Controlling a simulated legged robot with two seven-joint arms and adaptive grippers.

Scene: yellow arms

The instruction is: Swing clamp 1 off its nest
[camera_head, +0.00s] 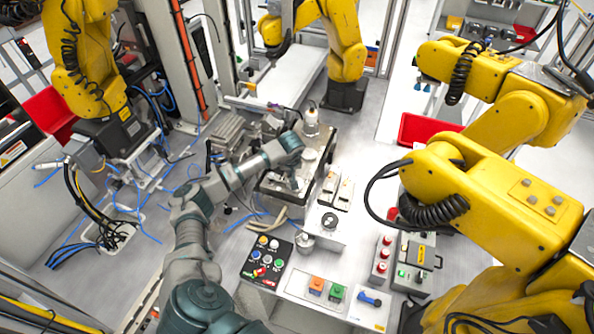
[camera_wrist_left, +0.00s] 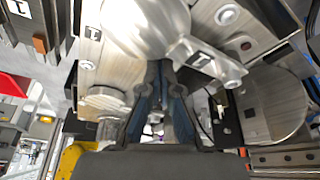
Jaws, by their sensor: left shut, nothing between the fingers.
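My left gripper (camera_head: 294,184) hangs from my grey-green arm over the metal fixture (camera_head: 270,187) in the middle of the bench. In the left wrist view the gripper (camera_wrist_left: 160,70) is shut and empty, its dark fingers close together. A shiny metal bar with a small white label (camera_wrist_left: 215,68) lies just beyond and right of the fingertips; it looks like clamp 1, but I cannot tell for sure. It reaches over the edge of a round metal disc (camera_wrist_left: 145,22). Whether the fingers touch the bar is unclear. In the head view my wrist hides much of this spot. My right gripper is not in view.
Large yellow arms (camera_head: 500,190) crowd the right. Blue cables (camera_head: 140,205) lie left.

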